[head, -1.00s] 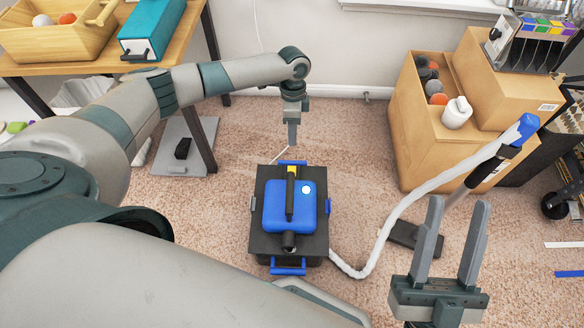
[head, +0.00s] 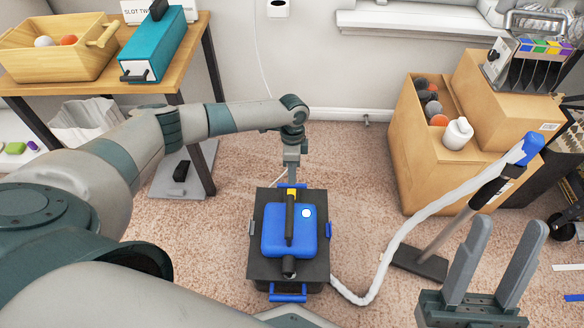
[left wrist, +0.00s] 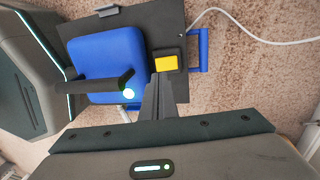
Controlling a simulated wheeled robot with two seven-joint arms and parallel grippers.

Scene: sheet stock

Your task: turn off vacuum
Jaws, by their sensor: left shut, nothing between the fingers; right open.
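The vacuum (head: 268,262) is a black box with a blue top, a dark handle and hose fitting, and blue end latches, standing on the carpet. A yellow button (head: 291,192) sits at its far end; the button also shows in the left wrist view (left wrist: 166,63). A pale round light (head: 306,213) glows on the blue top. My left gripper (head: 291,180) is shut and empty, just above the vacuum's far end. In the left wrist view its fingertips (left wrist: 164,78) appear right beside the button; I cannot tell if they touch. My right gripper (head: 505,260) is open and empty.
A white hose (head: 410,217) runs from the vacuum to a floor wand (head: 470,205) at the right. Cardboard boxes (head: 410,145) stand behind it. A wooden table (head: 130,80) is at the left. A thin white cord lies behind the vacuum. Carpet around the vacuum is mostly clear.

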